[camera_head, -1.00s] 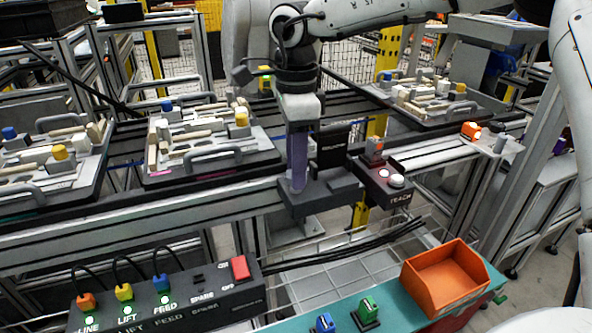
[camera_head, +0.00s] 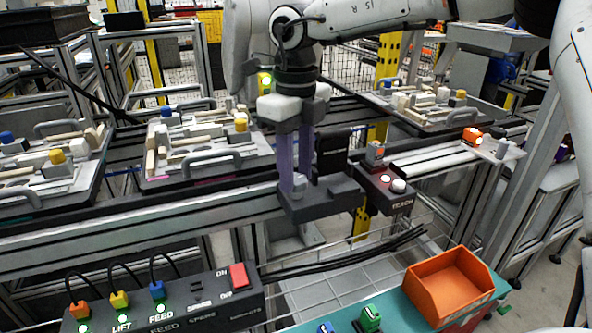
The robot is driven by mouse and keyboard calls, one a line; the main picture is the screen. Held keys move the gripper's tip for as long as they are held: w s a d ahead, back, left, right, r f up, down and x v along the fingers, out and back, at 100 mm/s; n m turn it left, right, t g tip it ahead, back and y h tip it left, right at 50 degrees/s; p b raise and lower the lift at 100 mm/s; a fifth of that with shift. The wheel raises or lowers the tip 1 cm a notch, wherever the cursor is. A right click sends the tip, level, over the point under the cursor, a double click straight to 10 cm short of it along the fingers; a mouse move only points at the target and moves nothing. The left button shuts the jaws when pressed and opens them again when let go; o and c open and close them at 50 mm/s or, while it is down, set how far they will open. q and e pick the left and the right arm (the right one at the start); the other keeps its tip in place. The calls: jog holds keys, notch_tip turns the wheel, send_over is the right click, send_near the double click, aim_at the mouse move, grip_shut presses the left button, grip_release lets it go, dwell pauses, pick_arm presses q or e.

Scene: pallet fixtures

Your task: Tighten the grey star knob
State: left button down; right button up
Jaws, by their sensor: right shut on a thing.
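My right gripper (camera_head: 299,186) comes down from above at the middle of the picture, with its two purple-grey fingers pointing down onto a dark grey fixture block (camera_head: 325,202) on the front rail. The fingertips are shut on the grey star knob (camera_head: 300,181) on the block's left part. Only a small bit of the knob shows between the fingers; its star shape and how far it is screwed down are hidden. My left gripper is out of view.
A black upright plate (camera_head: 333,152) stands right beside the fingers. A TEACH button box (camera_head: 388,190) sits to the right. Loaded pallets (camera_head: 205,165) lie left and behind. An orange bin (camera_head: 450,285) and a switch box (camera_head: 165,305) with cables are in front.

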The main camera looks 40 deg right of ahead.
aim_at(297, 178)
jog(key=shift+m, duration=0.6)
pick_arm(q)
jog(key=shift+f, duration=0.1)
pick_arm(e)
jog(key=o, duration=1)
jog(key=shift+o, duration=0.2)
pick_arm(q)
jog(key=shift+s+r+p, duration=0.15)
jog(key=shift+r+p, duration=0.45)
jog(key=shift+p, duration=0.3)
pick_arm(e)
notch_tip(297, 178, up, 10)
jog(key=shift+r, duration=0.2)
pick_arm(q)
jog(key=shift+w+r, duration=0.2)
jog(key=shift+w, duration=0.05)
